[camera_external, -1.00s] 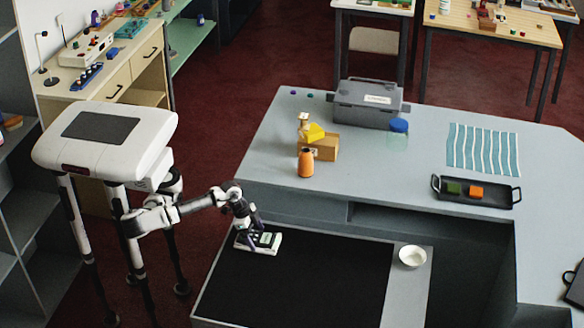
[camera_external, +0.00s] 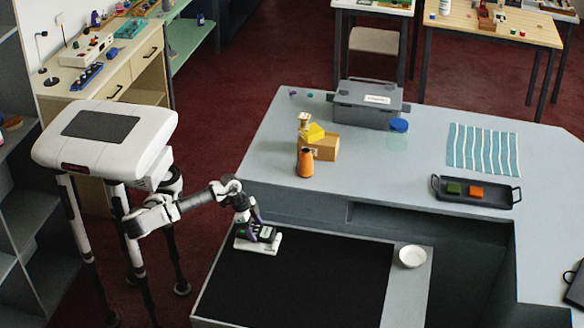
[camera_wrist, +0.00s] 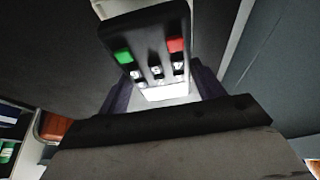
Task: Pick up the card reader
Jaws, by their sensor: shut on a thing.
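The card reader (camera_external: 259,247) is at the far left corner of the black-lined drawer (camera_external: 300,280); its pale lower part shows below my gripper (camera_external: 257,233). In the wrist view the card reader (camera_wrist: 150,42) has a dark face with a green key, a red key and several small grey keys. My gripper (camera_wrist: 165,88) is shut on it, with a dark finger at each side. My fingers hide much of it in the external view, and I cannot tell whether it is clear of the drawer floor.
A white bowl (camera_external: 412,256) stands on the strip right of the drawer. The grey counter (camera_external: 350,185) behind holds an orange bottle (camera_external: 305,163), a cardboard box (camera_external: 325,148), a grey case (camera_external: 367,104) and a black tray (camera_external: 500,202). The drawer's middle is clear.

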